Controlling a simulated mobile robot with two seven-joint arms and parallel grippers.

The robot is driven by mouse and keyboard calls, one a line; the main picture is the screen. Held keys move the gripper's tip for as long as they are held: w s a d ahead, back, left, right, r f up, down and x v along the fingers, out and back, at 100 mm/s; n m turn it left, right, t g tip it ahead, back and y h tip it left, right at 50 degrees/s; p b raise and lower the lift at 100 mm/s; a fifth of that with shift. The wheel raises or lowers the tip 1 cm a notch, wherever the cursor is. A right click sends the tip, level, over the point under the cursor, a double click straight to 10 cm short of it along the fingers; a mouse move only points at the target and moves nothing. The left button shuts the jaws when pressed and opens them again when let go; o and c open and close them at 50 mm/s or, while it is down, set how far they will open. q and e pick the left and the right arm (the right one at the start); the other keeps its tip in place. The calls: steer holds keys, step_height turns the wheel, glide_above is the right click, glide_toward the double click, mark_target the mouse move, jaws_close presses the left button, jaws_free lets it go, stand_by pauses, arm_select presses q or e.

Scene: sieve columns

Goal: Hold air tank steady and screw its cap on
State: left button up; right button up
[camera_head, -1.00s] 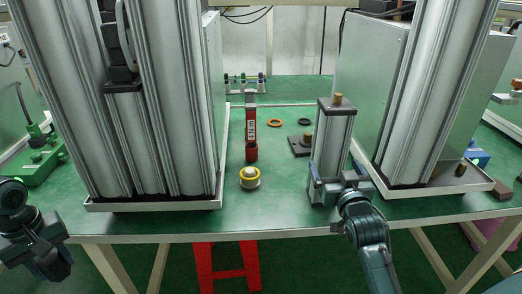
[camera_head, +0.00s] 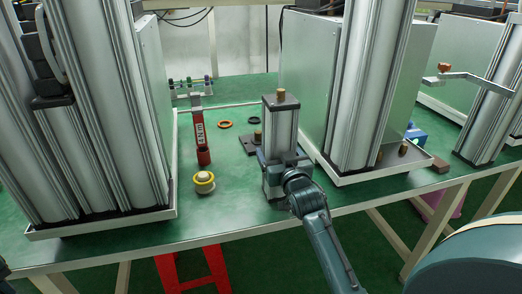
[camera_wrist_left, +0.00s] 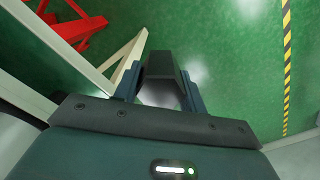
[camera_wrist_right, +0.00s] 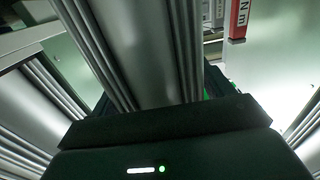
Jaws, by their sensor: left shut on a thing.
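A short silver column with a dark top plate, seemingly the air tank (camera_head: 282,130), stands upright on the green table in the head view. A brass knob (camera_head: 281,95) sits on its top; I cannot tell whether this is the cap. My right gripper (camera_head: 284,160) is low at the tank's front, with a finger at either side; whether they press on it is unclear. The right wrist view shows silver columns close up, its fingers hidden. My left gripper (camera_wrist_left: 160,68) shows in its wrist view over the green floor, shut on a dark block-like piece I cannot identify.
Tall silver columns (camera_head: 105,120) stand left and others (camera_head: 365,90) right, hemming in the tank. A yellow-and-white round piece (camera_head: 204,184) and a red-labelled tool (camera_head: 199,135) are left of it. Rings (camera_head: 225,124) and a dark plate with a brass knob (camera_head: 249,144) lie behind.

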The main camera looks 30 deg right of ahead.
mark_target(280, 118)
steer(key=c, duration=1)
steer(key=shift+r, duration=0.1)
steer(key=shift+c, duration=0.2)
steer(key=shift+r, duration=0.1)
arm_select(q)
steer(key=shift+r+p, duration=0.75)
steer(key=shift+p, duration=0.05)
arm_select(e)
step_height(280, 118, up, 10)
steer(key=shift+f, duration=0.1)
